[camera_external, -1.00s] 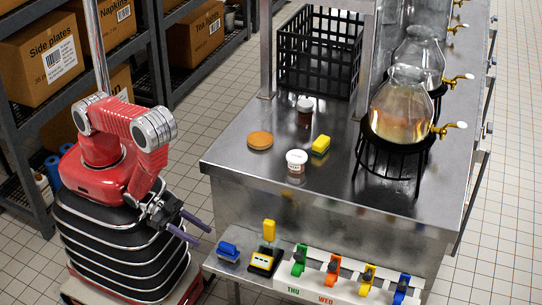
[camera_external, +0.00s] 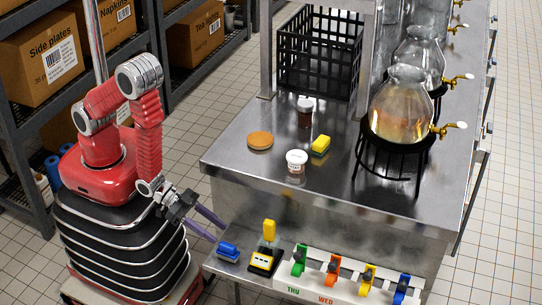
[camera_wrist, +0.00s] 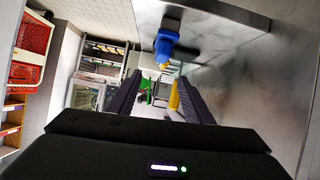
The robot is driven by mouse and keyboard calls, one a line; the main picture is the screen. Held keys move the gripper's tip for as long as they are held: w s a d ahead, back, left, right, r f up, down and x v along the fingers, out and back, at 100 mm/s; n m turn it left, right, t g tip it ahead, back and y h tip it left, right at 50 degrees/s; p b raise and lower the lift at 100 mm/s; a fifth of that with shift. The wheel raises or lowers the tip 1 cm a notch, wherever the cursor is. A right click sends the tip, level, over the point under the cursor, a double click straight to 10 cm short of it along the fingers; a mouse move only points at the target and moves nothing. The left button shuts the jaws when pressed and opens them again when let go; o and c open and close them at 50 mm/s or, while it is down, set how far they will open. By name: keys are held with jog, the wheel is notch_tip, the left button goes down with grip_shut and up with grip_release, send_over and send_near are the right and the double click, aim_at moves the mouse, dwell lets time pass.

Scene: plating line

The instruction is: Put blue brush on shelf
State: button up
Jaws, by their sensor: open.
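A small blue brush (camera_external: 228,250) lies on the low steel ledge (camera_external: 216,265) at the front of the counter, left of a yellow-and-black holder. A blue thing, seemingly the same brush, shows in the wrist view (camera_wrist: 165,44) just beyond my fingertips, toward the top. My gripper (camera_external: 219,231) is open and empty, its two purple fingers pointing down and right at the brush, with the tips just short of it. The fingers also frame the middle of the wrist view (camera_wrist: 160,76). Which surface is the task's shelf I cannot tell; a dark rack (camera_external: 22,128) stands at the left.
The yellow-and-black holder (camera_external: 263,262) with a yellow upright piece stands right beside the brush. A white rack (camera_external: 318,282) with colored clips is farther right. The steel counter (camera_external: 235,165) above holds jars, a sponge, a black crate and glass dispensers.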

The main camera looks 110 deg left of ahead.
notch_tip(320, 180, up, 19)
jog(key=a+g, duration=0.2)
jog(key=g, duration=0.1)
jog(key=s+a+r+g, duration=0.2)
jog(key=s+a+r, duration=0.1)
jog(key=s+r, duration=0.4)
jog(key=s+a+r+g, duration=0.2)
jog(key=s+r, duration=0.5)
jog(key=s, duration=0.7)
jog(key=shift+a+m, duration=0.3)
jog(key=shift+a, duration=0.3)
